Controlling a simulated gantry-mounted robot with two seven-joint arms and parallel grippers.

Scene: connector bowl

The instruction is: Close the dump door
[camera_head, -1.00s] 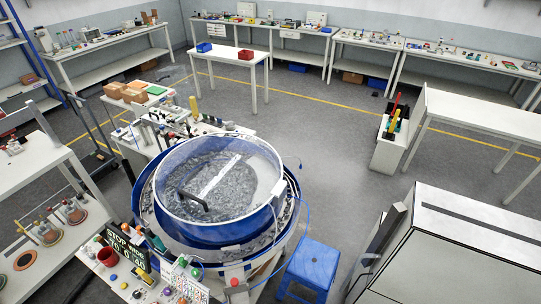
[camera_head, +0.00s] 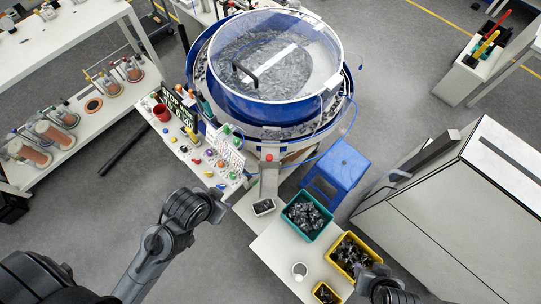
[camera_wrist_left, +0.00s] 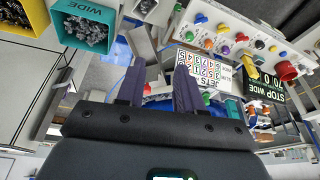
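The bowl feeder (camera_head: 275,60) has a blue rim and a clear cover with a black handle, and holds a mass of small grey parts. A grey chute (camera_head: 269,180) with a red knob above it comes down from its front; I cannot tell for sure which part is the dump door, or whether it is open. My left gripper (camera_head: 215,205) is in front of the control panel, left of the chute. The left wrist view shows its two dark fingers (camera_wrist_left: 159,85) apart with nothing between them. My right gripper (camera_head: 378,286) is at the lower edge, its fingers unclear.
The control panel (camera_head: 205,150) carries several coloured knobs and a red cup-like part. A teal bin (camera_head: 306,216) and a yellow bin (camera_head: 354,256) of parts stand on the white table (camera_head: 275,249). A blue stool (camera_head: 341,165) and a large pale cabinet (camera_head: 450,200) are on the right.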

